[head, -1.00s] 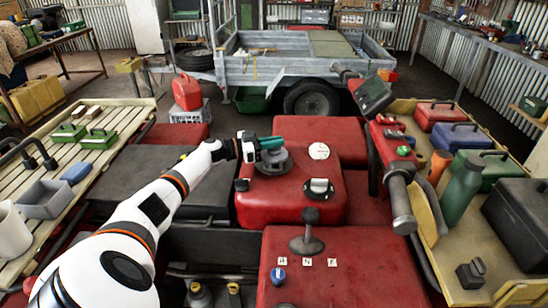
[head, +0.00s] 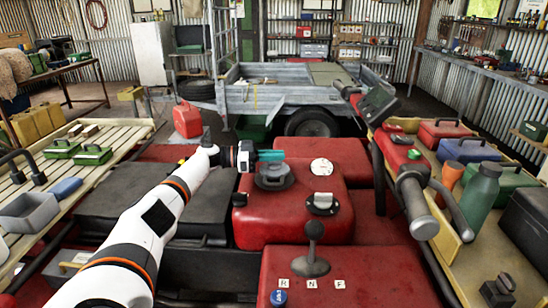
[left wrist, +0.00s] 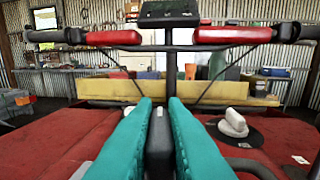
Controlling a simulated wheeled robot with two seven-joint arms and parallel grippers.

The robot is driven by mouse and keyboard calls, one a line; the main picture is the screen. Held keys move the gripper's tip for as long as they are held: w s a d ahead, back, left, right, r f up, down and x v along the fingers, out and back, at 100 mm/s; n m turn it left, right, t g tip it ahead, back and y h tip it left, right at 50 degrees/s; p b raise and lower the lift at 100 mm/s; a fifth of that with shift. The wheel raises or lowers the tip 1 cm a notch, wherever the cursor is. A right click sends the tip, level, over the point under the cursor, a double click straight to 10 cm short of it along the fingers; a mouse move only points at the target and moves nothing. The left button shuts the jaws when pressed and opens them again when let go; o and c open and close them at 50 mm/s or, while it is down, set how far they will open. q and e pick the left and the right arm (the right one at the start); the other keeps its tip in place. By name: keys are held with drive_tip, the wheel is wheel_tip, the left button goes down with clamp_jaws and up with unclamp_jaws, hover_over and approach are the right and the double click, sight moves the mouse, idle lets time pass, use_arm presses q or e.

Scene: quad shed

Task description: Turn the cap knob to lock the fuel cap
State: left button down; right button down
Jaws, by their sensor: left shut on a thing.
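The fuel cap (head: 273,181) is a dark grey round cap on top of the red tank (head: 260,226), with a raised knob. My left gripper (head: 271,156) comes in level from the left, its teal fingers at the knob. In the left wrist view the grey cap knob (left wrist: 159,145) stands between the two teal fingers, and they are shut on it. The fingers hide much of the knob, so I cannot tell its exact angle. My right gripper is in neither view.
A black dial with a pale handle (head: 323,202) sits on the tank to the right of the cap. A gear lever (head: 313,232) stands in front. The handlebar (head: 415,205) is at the right. A slatted rack (head: 40,205) lies at the left.

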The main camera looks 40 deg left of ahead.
use_arm(q)
drive_tip(key=c, duration=1.5)
unclamp_jaws()
drive_tip(key=shift+o, duration=0.2)
drive_tip(key=b+v, duration=0.2)
drive_tip(key=v, duration=0.9)
drive_tip(key=shift+w+f, duration=0.1)
drive_tip(key=shift+f, duration=0.05)
drive_tip(key=shift+s+a, duration=0.35)
drive_tip(key=shift+s, duration=0.05)
